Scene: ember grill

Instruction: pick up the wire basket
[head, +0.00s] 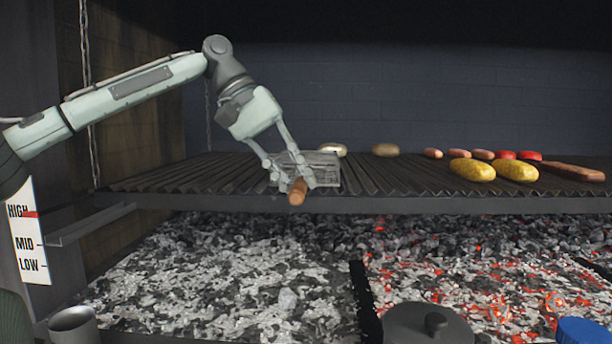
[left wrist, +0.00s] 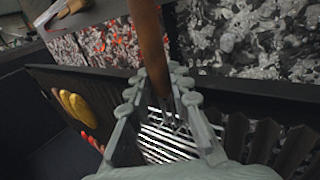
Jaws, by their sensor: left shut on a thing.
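The wire basket (head: 322,167) is a small grey wire box with a brown wooden handle (head: 298,191). It sits at the front of the ridged grill grate, and the handle points out over the front edge. My left gripper (head: 292,183) reaches down from above and is shut on the basket by the handle's base. In the left wrist view, the fingers (left wrist: 163,95) stand on both sides of the brown handle (left wrist: 150,45), with the basket's pale wires (left wrist: 165,145) below and between them. My right gripper is not in view.
Potatoes (head: 385,150), corn cobs (head: 472,170), sausages (head: 572,171) and red pieces (head: 504,155) lie on the grate (head: 400,180) to the right. A dark lidded pot (head: 428,325), a blue item (head: 582,331) and a metal cup (head: 74,324) stand in front.

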